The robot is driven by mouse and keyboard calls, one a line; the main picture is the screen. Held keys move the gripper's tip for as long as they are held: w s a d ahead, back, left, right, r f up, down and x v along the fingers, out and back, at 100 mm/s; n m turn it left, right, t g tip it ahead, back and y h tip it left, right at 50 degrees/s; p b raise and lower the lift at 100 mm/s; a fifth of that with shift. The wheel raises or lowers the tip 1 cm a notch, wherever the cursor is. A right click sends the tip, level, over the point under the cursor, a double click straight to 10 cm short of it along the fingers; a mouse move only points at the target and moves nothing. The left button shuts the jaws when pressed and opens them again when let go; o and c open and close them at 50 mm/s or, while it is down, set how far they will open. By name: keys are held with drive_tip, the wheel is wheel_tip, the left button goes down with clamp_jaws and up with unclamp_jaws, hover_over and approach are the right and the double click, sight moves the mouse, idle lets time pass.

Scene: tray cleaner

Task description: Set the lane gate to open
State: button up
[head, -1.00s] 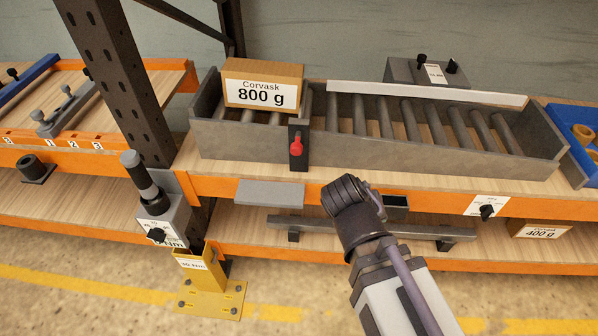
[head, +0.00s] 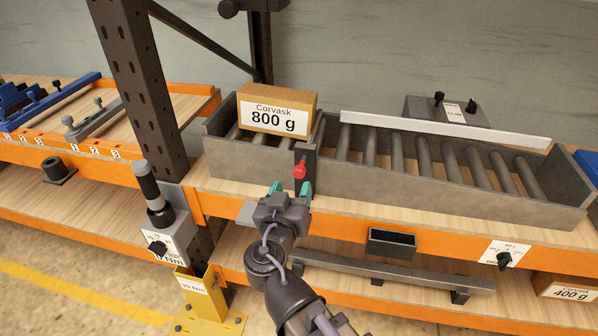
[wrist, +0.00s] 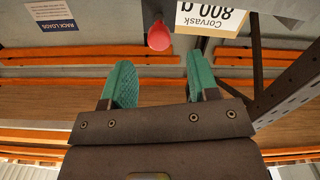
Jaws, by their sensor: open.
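The lane gate (head: 305,153) is a dark upright plate at the front wall of the grey roller lane, with a red knob (head: 299,171) on its face. In the wrist view the red knob (wrist: 159,36) is ahead of the fingers, between them and apart from both. My gripper (head: 290,189) has green fingers, spread and empty, just below the knob. The roller lane (head: 420,184) runs along the shelf. A cardboard box marked Corvask 800 g (head: 276,106) sits on its rollers, left of the gate. The gate's lower part is partly hidden.
A black rack post (head: 143,85) stands left of the lane. A grey box with black knobs (head: 446,110) is behind the lane. A small black bin (head: 391,242) hangs on the orange front beam. A 400 g box (head: 567,289) is on the lower shelf.

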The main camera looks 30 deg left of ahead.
sight(298, 175)
drive_tip(key=x, duration=0.7)
drive_tip(key=shift+d, duration=0.1)
drive_tip(key=shift+s, duration=0.1)
clamp_jaws()
